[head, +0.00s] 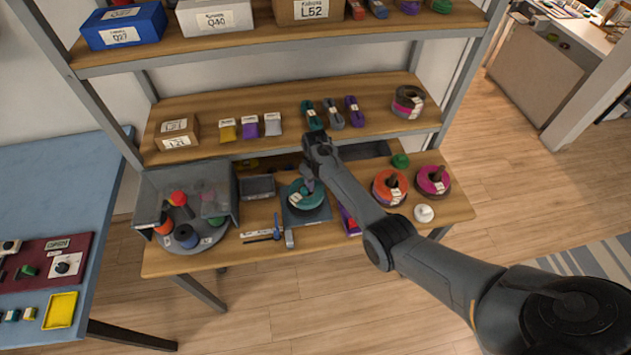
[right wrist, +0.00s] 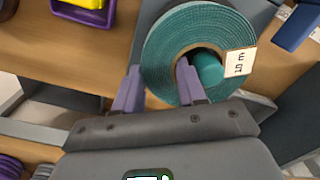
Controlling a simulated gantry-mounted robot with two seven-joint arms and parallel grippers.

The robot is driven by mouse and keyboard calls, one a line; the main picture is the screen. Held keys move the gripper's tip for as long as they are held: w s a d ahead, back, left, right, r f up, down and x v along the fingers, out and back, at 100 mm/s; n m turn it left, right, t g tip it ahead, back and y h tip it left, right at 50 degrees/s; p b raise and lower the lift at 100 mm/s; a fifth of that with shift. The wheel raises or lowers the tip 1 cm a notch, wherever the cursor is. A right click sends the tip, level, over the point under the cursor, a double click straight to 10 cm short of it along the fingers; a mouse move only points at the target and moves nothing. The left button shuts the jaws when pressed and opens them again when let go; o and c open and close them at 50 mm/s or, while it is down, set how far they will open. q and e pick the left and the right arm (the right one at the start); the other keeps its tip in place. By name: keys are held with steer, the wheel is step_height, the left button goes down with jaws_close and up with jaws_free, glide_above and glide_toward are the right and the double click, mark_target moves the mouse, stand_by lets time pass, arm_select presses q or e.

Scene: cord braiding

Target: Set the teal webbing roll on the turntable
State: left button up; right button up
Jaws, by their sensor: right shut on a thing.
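The teal webbing roll (head: 309,197) is over a blue-grey square board on the middle of the lower bench; I cannot tell if it touches it. In the right wrist view the roll (right wrist: 163,48) has a white tag and a teal piece in its hole. My right gripper (head: 308,184) is shut on the roll's wall, one purple finger in the hole and one outside (right wrist: 160,78). A round grey disc (head: 187,243), apparently the turntable, is in the open-fronted grey booth at left, with an orange spool and other pieces on it. My left gripper is out of view.
The grey booth (head: 230,185) has raised walls. A small grey bin (head: 258,187) stands between it and the roll. Orange (head: 380,187) and magenta (head: 433,180) rolls lie to the right. A shelf (head: 270,137) with small packs overhangs the bench. Tools lie at the front edge.

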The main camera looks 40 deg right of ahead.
steer(key=shift+f+b, duration=0.6)
steer(key=shift+f, duration=0.4)
stand_by(0.4)
steer(key=o, duration=0.9)
steer(key=shift+o, duration=1.3)
steer(key=shift+d, duration=0.2)
steer(key=shift+a, duration=0.15)
steer(key=shift+c, duration=0.7)
steer(key=shift+o, duration=0.5)
